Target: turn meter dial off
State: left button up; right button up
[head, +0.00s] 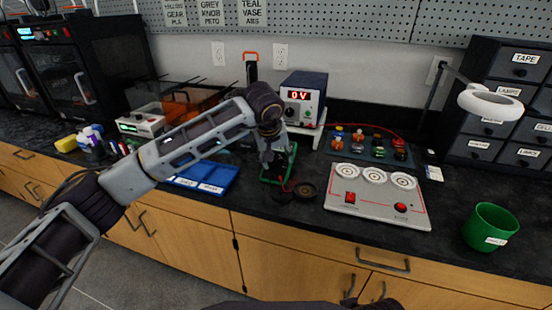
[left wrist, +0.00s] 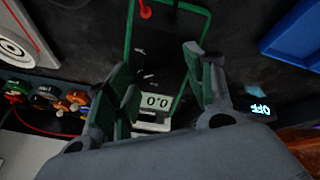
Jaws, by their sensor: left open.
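The meter (head: 291,160) is a dark handheld unit with a green frame, on the black bench near the middle of the head view. My left gripper (head: 274,158) is over it, pointing down and covering part of it. In the left wrist view, the meter's dark face (left wrist: 165,50) lies between and beyond the two spread fingers of the left gripper (left wrist: 160,65). Its display (left wrist: 155,100) reads 0.0. Small white marks show on the face, but I cannot make out the dial clearly. The fingers hold nothing, and I cannot tell whether they touch the meter. My right gripper is out of view.
A blue tray (head: 222,179) lies left of the meter. A grey panel with red switches (head: 377,216) lies to the right. A power supply reading 0 V (head: 303,92) stands behind. A green cup (head: 488,229) stands at the far right. A red lead plug (left wrist: 145,12) is at the meter.

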pick_arm(q)
jog(key=shift+w+f, duration=0.1)
jog(key=shift+f, duration=0.1)
jog(key=shift+c, duration=0.2)
jog(key=c, duration=1)
